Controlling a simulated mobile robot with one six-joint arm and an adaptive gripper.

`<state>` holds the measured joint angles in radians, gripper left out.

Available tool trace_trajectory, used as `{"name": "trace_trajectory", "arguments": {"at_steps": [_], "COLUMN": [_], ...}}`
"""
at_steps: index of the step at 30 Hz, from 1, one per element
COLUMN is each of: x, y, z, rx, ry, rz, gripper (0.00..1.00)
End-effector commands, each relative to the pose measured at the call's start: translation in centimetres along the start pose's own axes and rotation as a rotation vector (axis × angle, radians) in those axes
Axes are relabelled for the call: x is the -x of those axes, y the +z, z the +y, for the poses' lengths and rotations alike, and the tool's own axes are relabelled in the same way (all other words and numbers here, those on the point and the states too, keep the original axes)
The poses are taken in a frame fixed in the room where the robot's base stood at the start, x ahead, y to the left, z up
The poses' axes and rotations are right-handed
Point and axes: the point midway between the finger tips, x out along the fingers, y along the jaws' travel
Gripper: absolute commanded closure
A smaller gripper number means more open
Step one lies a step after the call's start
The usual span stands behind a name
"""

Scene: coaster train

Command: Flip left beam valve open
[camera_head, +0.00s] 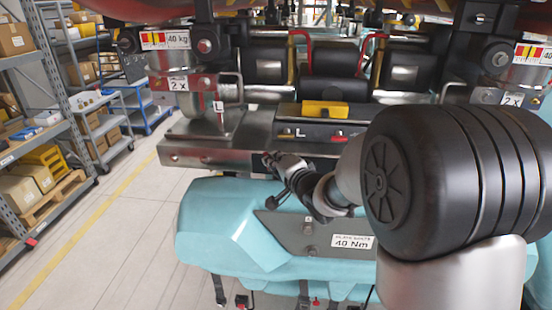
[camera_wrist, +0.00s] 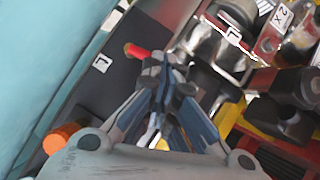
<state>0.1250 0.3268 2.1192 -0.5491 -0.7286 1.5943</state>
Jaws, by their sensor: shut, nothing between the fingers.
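The left beam panel (camera_head: 312,130) is dark, with a white L label, under a yellow block (camera_head: 325,108). A small red piece (camera_head: 338,137) sits on it right of the label. My gripper (camera_head: 268,157) is low and left of the label, at the beam's lower edge. In the wrist view my fingers (camera_wrist: 165,62) are closed together and hold nothing. A red cylindrical piece (camera_wrist: 137,50) lies right beside the fingertips; contact is unclear. An orange knob (camera_wrist: 62,138) is farther down left. I cannot tell for certain which piece is the valve's lever.
A teal housing (camera_head: 225,235) with a 40 Nm plate lies just below the gripper. A metal beam end and bracket (camera_head: 205,125) stand to the left. Black rollers and red hoops are above. Shelves (camera_head: 35,130) stand far left, past open floor.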

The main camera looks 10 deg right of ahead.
Motion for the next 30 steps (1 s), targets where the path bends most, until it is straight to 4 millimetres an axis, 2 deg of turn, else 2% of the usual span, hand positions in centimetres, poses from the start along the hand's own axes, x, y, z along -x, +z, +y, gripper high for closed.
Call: {"name": "trace_trajectory", "arguments": {"at_steps": [30], "x": [-0.53], "y": [0.73], "z": [-0.68], "rx": [0.181], "ry": [0.118], "rz": [0.001], "gripper": [1.0]}}
